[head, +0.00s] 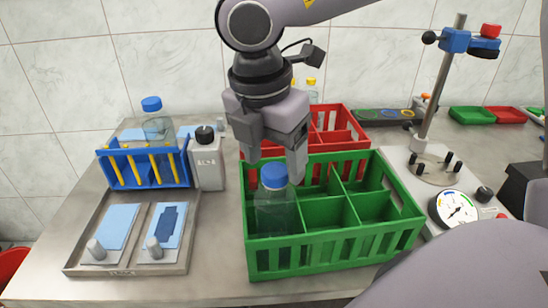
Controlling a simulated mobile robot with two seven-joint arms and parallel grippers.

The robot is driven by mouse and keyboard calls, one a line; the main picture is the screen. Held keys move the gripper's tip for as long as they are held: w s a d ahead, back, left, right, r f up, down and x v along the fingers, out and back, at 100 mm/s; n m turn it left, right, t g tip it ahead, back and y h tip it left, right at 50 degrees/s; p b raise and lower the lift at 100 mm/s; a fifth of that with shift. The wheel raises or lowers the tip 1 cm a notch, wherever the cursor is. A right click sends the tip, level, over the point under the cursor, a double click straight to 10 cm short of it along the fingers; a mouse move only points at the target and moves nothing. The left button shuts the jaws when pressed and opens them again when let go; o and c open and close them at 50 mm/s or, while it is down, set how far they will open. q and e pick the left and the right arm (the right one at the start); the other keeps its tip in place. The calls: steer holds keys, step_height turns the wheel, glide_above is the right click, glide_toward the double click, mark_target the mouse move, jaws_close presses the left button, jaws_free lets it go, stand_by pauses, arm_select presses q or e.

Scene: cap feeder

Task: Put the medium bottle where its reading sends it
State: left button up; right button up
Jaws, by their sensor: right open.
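A clear bottle with a blue cap (273,208) stands upright in the front-left compartment of the green crate (335,256). My right gripper (276,162) is open just above it, its fingers pointing down near either side of the cap. I cannot tell whether they touch it. Another clear blue-capped bottle (158,128) stands at the blue rack (148,168) on the left. I cannot tell by size which is the medium bottle. A round dial gauge (456,209) is on the right; its needle's reading is too small to tell. My left gripper is not in view.
A metal tray (130,268) lies front left. A clamp stand (432,100) rises at right.

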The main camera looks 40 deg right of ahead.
step_height(320, 180, up, 11)
steer(key=a, duration=0.2)
steer(key=shift+s+p, duration=0.35)
steer(key=shift+p, duration=0.05)
steer(key=shift+f, duration=0.15)
